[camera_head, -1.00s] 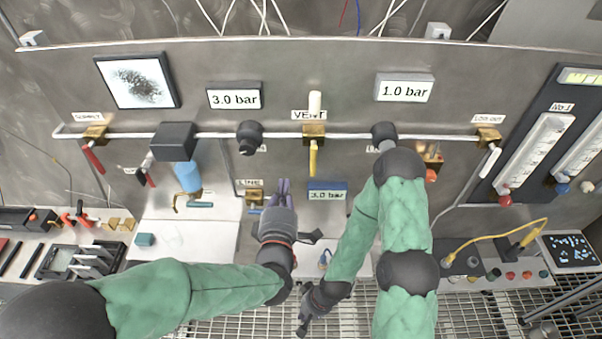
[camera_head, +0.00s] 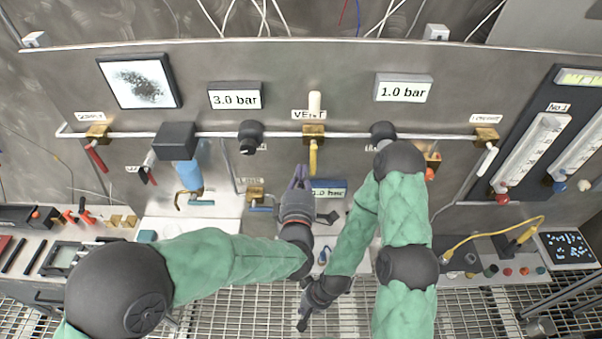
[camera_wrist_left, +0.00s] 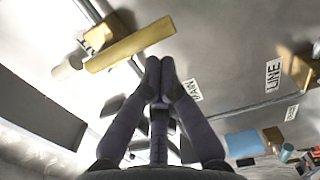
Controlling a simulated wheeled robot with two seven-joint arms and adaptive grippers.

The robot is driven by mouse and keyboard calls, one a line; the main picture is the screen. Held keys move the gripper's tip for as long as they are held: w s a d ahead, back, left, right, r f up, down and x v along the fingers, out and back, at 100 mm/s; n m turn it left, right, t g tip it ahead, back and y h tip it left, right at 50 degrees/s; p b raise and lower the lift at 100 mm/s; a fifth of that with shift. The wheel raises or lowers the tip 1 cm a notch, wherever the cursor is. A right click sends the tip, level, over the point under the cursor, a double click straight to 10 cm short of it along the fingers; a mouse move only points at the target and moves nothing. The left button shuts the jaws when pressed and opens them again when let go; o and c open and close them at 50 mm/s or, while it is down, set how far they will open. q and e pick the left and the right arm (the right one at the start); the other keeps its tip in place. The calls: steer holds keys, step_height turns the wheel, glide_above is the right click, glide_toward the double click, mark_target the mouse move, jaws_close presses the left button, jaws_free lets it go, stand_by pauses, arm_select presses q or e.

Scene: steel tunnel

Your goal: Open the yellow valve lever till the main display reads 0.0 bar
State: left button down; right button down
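The yellow valve lever (camera_head: 313,158) hangs down from the brass valve (camera_head: 313,132) under the VENT label, on the wall pipe. It also shows in the left wrist view (camera_wrist_left: 130,45). My left gripper (camera_head: 300,172) is just below and left of the lever in the head view. Its fingertips (camera_wrist_left: 160,68) look together and empty, with the lever beyond them, not between them. My right gripper (camera_head: 303,322) hangs low over the floor grating, its fingers too small to judge. One display (camera_head: 234,99) reads 3.0 bar and another (camera_head: 403,90) reads 1.0 bar.
A small blue display (camera_head: 328,190) is partly hidden behind my left gripper. A LINE valve (camera_head: 255,194) with a blue handle is at its left. A red lever (camera_head: 97,158) and a white lever (camera_head: 487,161) hang at the pipe's ends. My right arm stands right of the lever.

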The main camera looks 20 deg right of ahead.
arm_select(q)
steer(key=s+d+r+n+b, duration=0.2)
steer(key=d+n+b, duration=0.6)
steer(key=n+b, duration=0.9)
steer(key=shift+s+d+r+n+t+y+b, duration=0.25)
steer(key=shift+r+t+b, duration=0.2)
steer(key=shift+b, duration=6.6)
steer(key=shift+r, duration=0.1)
